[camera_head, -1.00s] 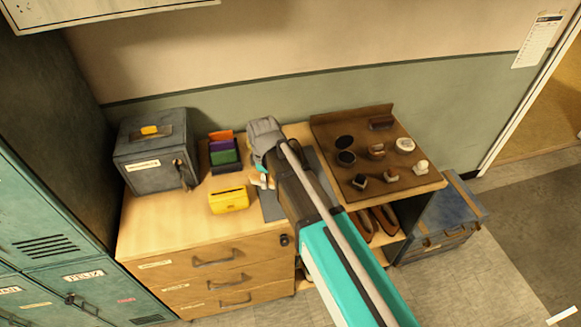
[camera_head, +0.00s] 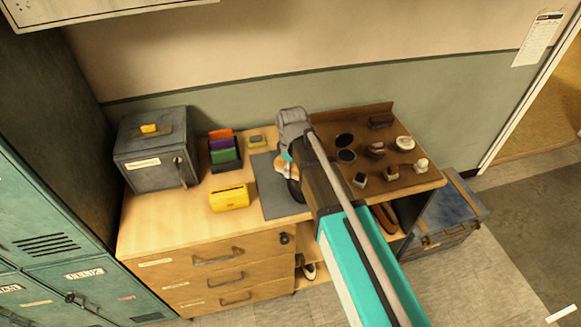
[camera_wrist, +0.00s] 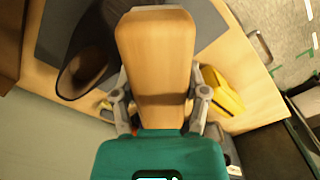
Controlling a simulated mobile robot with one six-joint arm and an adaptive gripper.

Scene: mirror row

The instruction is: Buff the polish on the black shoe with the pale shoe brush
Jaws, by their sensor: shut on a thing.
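My gripper (camera_wrist: 160,105) is shut on the pale shoe brush, gripping its sides. The brush's smooth wooden back (camera_wrist: 155,50) fills the middle of the wrist view; its bristles are hidden. In the head view the brush (camera_head: 283,163) shows in part beside my arm. The black shoe (camera_wrist: 85,65) lies under and beside the brush in the wrist view, partly covered. In the head view only a dark part of the shoe (camera_head: 294,190) shows past my arm, on the grey mat (camera_head: 277,205). I cannot tell whether the bristles touch the shoe.
A brown tray (camera_head: 408,182) with tins and brushes stands right. The desk's front left is clear.

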